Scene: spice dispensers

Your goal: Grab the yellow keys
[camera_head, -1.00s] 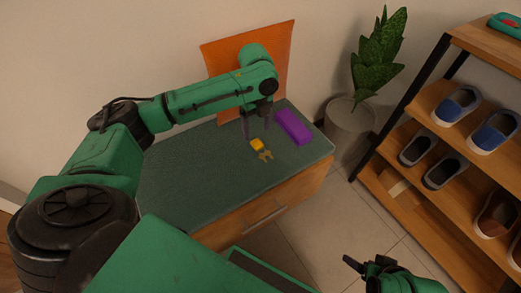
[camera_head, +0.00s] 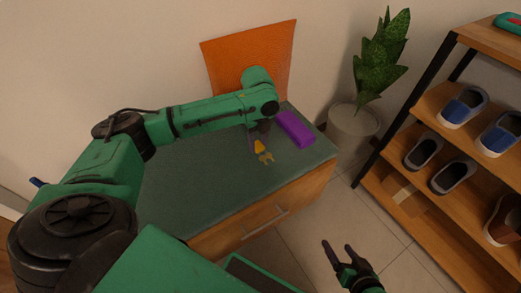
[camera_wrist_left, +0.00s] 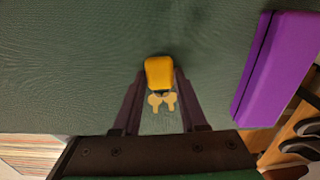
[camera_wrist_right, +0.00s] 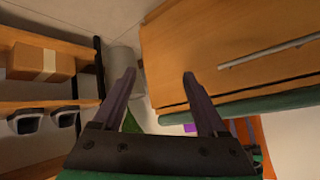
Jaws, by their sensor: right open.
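The yellow keys (camera_head: 260,149) have a yellow fob with pale keys attached and lie on the dark green top of the cabinet. In the left wrist view the fob (camera_wrist_left: 159,73) is at the centre, with its pale keys below it. My left gripper (camera_head: 259,142) is low over the cabinet; its fingertips (camera_wrist_left: 161,77) stand on either side of the fob, very close to it. I cannot tell whether they press on it. My right gripper (camera_head: 337,247) is open and empty, in front of the cabinet; its spread fingers also show in the right wrist view (camera_wrist_right: 158,74).
A purple box (camera_head: 295,129) lies on the cabinet to the right of the keys. An orange panel (camera_head: 227,62) stands behind. The cabinet (camera_head: 265,215) has a metal drawer handle. A potted plant (camera_head: 352,130) and a shoe rack (camera_head: 425,115) stand to the right.

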